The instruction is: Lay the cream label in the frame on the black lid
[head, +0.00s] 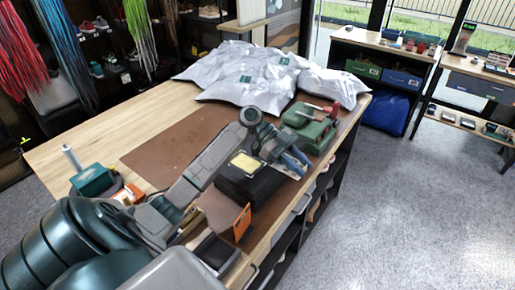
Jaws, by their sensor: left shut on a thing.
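The cream label (244,163), a small yellowish rectangle, shows over the top of a black box with a black lid (234,184) near the table's right edge. My left gripper (261,159) reaches over the lid from behind and is shut on the label's right edge. The label looks level and close to the lid; I cannot tell whether it touches. The frame on the lid is mostly hidden by the label and gripper. My right gripper is not in view.
An orange card (242,222) stands in front. Silvery bags (240,75) fill the table's back. The brown mat (165,155) is clear at left.

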